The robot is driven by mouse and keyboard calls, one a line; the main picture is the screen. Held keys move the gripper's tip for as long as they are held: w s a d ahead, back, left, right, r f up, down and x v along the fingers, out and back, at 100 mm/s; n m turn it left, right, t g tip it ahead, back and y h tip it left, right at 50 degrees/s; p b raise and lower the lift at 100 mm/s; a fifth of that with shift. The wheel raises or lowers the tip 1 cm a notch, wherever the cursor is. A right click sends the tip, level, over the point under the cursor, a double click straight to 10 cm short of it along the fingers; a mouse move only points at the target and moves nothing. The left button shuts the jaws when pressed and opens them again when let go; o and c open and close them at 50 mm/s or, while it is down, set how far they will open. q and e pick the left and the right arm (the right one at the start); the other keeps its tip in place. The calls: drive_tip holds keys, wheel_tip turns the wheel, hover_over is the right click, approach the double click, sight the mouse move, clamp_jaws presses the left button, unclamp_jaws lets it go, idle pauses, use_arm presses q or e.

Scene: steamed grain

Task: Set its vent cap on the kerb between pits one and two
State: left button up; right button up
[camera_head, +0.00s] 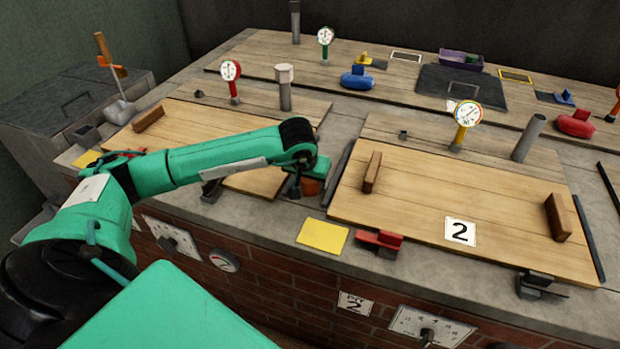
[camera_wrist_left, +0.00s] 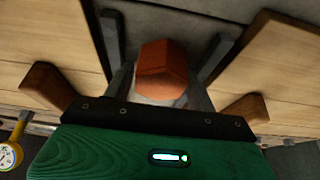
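My left gripper (camera_head: 308,180) points down over the grey kerb (camera_head: 290,213) between the pit one lid (camera_head: 195,132) and the pit two lid (camera_head: 440,190). An orange-brown cap-like piece (camera_head: 312,187) with a pale base sits between its fingers. In the left wrist view the piece (camera_wrist_left: 163,72) fills the gap and the fingers look shut on it. I cannot tell whether it touches the kerb. Pit two's vent pipe (camera_head: 528,138) is bare-topped. Pit one's pipe (camera_head: 285,90) carries a pale cap. My right gripper is not in view.
Dark bars flank the kerb, one along the pit two lid (camera_head: 340,172). A yellow plate (camera_head: 322,235) and a red clamp (camera_head: 379,241) lie on the front ledge. Gauges stand behind each pit, red (camera_head: 231,72) and yellow (camera_head: 466,114). The front ledge has some bare room.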

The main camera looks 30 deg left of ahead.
use_arm(q)
drive_tip(key=shift+r, duration=0.1)
drive_tip(key=p+v, duration=0.1)
drive_tip(key=v, duration=1.1)
drive_tip(key=shift+p, duration=0.3)
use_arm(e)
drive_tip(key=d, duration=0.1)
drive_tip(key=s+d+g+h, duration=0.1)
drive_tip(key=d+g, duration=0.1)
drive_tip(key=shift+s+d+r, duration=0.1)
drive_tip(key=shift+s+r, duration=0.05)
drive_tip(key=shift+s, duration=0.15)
